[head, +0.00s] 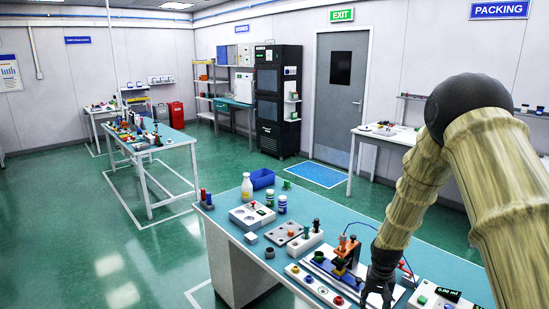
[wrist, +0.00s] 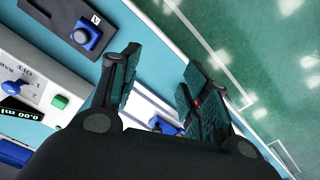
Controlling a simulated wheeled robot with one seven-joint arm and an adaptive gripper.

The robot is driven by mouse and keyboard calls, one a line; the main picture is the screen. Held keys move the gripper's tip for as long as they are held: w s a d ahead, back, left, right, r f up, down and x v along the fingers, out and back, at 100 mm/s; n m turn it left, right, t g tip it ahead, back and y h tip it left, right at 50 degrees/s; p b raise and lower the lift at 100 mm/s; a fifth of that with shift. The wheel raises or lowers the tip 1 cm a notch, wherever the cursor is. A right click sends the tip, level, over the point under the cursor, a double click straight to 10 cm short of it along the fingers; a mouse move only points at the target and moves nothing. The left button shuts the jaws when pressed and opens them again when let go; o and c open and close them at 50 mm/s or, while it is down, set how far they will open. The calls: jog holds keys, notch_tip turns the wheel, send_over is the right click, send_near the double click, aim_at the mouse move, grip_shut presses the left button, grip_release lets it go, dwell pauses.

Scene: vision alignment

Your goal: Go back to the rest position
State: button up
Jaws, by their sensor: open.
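My gripper (head: 378,288) hangs over the front right part of the near teal workbench (head: 335,212) in the head view, at the end of my raised arm. In the wrist view my gripper (wrist: 158,92) has its two dark fingers apart, with nothing held between them. Below the fingers are a white plate and the bench edge. Beside the gripper in the head view stands an orange and black fixture (head: 346,252) on a white base. Part of that base is hidden behind my gripper.
The meter box also shows in the wrist view (wrist: 40,88). Green floor lies open to the left.

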jog(key=s+a+f+n+b, duration=0.1)
jog(key=s+a+f+b, duration=0.15)
jog(key=s+f, duration=0.85)
jog(key=s+a+f+n+b, duration=0.1)
jog(key=s+f, duration=0.4)
jog(key=s, duration=0.5)
jog(key=s+a+f+n+b, duration=0.1)
jog(key=s+a+f+b, duration=0.2)
jog(key=s+f, duration=0.3)
jog(key=s+a+f+b, duration=0.2)
jog(key=s+f, duration=0.3)
jog(key=s, duration=1)
jog(key=shift+s+f+n, duration=0.15)
jog(key=shift+s+n, duration=0.05)
jog(key=shift+n, duration=0.2)
